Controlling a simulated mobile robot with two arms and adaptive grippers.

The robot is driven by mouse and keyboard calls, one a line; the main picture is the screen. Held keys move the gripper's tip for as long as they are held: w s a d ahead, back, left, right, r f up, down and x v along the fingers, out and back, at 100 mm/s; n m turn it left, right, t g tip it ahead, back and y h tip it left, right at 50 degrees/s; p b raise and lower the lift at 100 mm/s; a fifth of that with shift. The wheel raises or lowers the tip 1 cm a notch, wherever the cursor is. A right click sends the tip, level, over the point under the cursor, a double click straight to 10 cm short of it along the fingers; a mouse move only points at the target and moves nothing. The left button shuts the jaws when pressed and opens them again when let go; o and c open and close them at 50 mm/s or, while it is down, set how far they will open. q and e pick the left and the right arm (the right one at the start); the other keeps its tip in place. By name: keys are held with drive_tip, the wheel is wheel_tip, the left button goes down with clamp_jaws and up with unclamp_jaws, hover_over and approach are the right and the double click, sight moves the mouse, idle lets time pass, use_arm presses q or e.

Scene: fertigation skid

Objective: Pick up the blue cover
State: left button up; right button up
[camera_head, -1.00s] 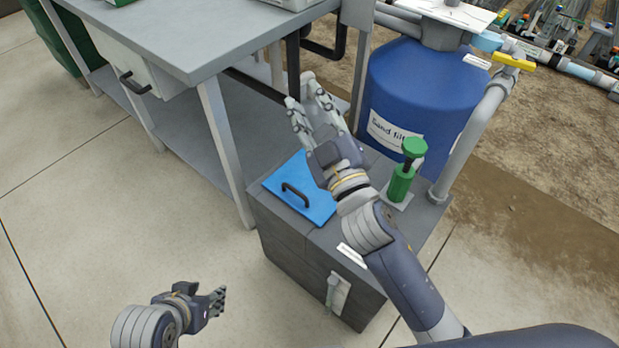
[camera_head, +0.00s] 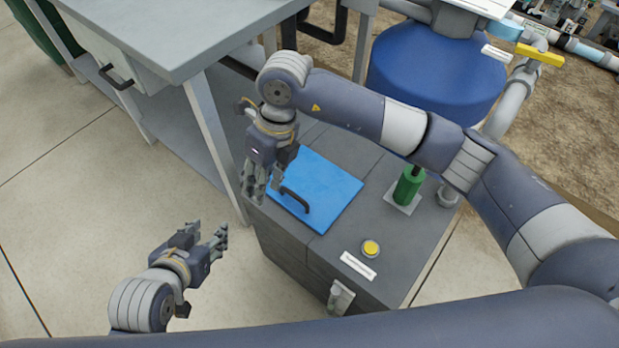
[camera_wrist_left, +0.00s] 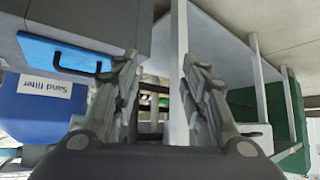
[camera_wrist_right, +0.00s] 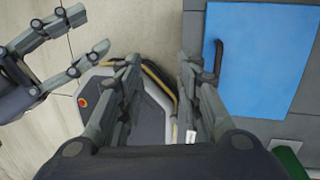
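The blue cover (camera_head: 335,190) is a flat square panel with a black bar handle (camera_head: 294,198), lying on top of the grey cabinet (camera_head: 390,240). It also shows in the right wrist view (camera_wrist_right: 265,65) and the left wrist view (camera_wrist_left: 75,55). My right gripper (camera_head: 261,190) is open and empty, pointing down at the cover's left edge, close to the handle. In the right wrist view its fingers (camera_wrist_right: 157,62) are spread, with the handle (camera_wrist_right: 218,60) just right of the right finger. My left gripper (camera_head: 222,238) is open and empty, left of the cabinet.
A green hand pump (camera_head: 409,186) and a yellow button (camera_head: 371,248) are on the cabinet top, right of the cover. The blue sand filter tank (camera_head: 435,85) stands behind. A grey workbench (camera_head: 180,35) stands at the back left. The floor left of the cabinet is clear.

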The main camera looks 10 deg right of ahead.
drive_tip(key=w+d+t+h, duration=0.1)
drive_tip(key=w+d+h, duration=0.25)
drive_tip(key=d, duration=0.25)
drive_tip(key=b, duration=0.1)
hover_over(294, 194)
drive_tip(key=shift+m+y, duration=0.3)
drive_tip(key=shift+y, duration=0.05)
drive_tip(key=f, duration=0.4)
drive_tip(key=shift+w+a+f, duration=0.1)
drive_tip(key=shift+w+f, duration=0.1)
drive_tip(key=shift+f, duration=0.2)
drive_tip(key=shift+s+f+b, duration=0.1)
drive_tip(key=shift+f+b, duration=0.2)
drive_tip(key=shift+f, duration=0.3)
wheel_tip(294, 194, down, 4)
drive_tip(key=shift+s+b, duration=0.15)
drive_tip(key=shift+b, duration=0.5)
drive_tip(key=shift+f, duration=0.2)
use_arm(q)
drive_tip(key=w+d+r+t+h, duration=0.1)
drive_tip(key=w+r+t, duration=0.3)
drive_tip(key=r, duration=0.2)
drive_tip(key=w+d+r+t+h, duration=0.1)
drive_tip(key=w+d+r+t, duration=0.1)
drive_tip(key=w+r+t, duration=0.2)
wheel_tip(294, 194, up, 2)
drive_tip(key=shift+d+r, duration=0.2)
drive_tip(key=shift+d, duration=0.1)
use_arm(e)
clamp_jaws()
